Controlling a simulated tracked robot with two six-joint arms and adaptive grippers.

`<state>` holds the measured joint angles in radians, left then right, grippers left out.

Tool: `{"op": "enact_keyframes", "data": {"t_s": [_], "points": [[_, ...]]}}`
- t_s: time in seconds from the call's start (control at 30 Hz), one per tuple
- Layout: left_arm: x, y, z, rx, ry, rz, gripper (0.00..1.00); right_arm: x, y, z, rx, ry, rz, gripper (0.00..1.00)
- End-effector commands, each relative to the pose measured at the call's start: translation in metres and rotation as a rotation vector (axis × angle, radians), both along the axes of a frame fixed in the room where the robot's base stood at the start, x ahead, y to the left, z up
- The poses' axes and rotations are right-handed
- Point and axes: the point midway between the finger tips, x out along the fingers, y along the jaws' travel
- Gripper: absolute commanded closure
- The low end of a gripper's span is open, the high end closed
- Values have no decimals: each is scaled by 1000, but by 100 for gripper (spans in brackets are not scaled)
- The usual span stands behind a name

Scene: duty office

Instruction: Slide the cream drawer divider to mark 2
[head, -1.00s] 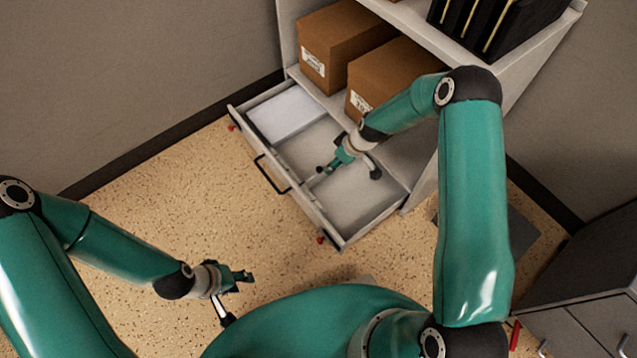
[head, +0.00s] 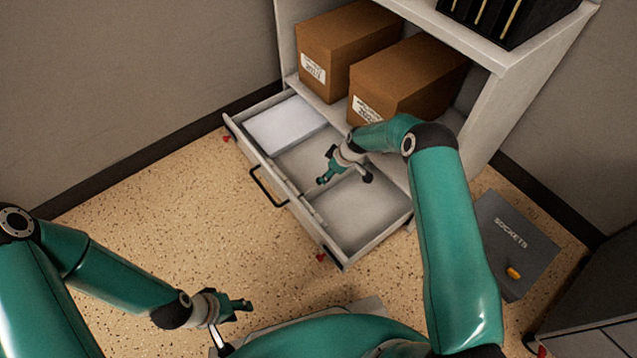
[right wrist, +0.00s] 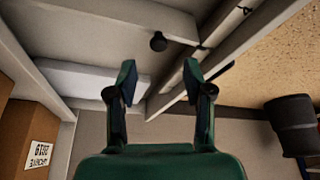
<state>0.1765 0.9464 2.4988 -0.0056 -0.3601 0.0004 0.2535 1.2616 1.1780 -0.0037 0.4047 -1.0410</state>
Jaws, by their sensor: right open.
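The open drawer (head: 381,234) juts from the bottom of the shelf unit. The cream divider (head: 330,192) crosses the drawer, partly hidden by my right gripper (head: 323,168), which is above the drawer. In the right wrist view, a pale panel, apparently the divider (right wrist: 140,18), bears a dark round knob (right wrist: 158,42). My right gripper (right wrist: 160,76) is open and empty, the knob beyond its fingertips and apart from them. The position marks are too small to read. My left gripper (head: 242,305) is over the floor, away from the drawer; its finger opening is unclear.
A white paper stack (head: 285,124) lies in the drawer's far left part. The black handle (head: 267,188) is on the drawer front. Brown boxes (head: 405,80) stand on the shelf just above. A grey case marked SOCKETS (head: 510,235) lies on the floor at the right.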

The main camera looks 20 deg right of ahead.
Motion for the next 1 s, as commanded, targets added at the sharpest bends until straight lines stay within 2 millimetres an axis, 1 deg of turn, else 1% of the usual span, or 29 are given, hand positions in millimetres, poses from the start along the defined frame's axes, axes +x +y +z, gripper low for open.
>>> {"op": "enact_keyframes", "data": {"t_s": [0.03, 0.1, 0.3, 0.5, 0.77, 0.87, 1.0], "points": [[0, 0, -9, 0, 0, 0, 60, 3, 4, -16, 0, 0, 1, 49], [0, 0, -14, 0, 0, 0, 60, 7, 8, -28, 1, 2, 1, 49], [0, 0, -25, 0, 0, 0, 60, 15, 15, -54, 0, 0, 1, 49], [0, 0, -29, 0, 0, 0, 60, 19, 18, -62, 0, 0, 1, 49], [0, 0, -28, 0, 0, 0, 60, 19, 19, -63, 0, 0, 1, 49], [0, 0, -28, 0, 0, 0, 60, 19, 19, -62, 0, 0, 1, 64], [0, 0, -29, 0, 0, 0, 60, 19, 19, -62, 1, 1, 2, 87]]}}
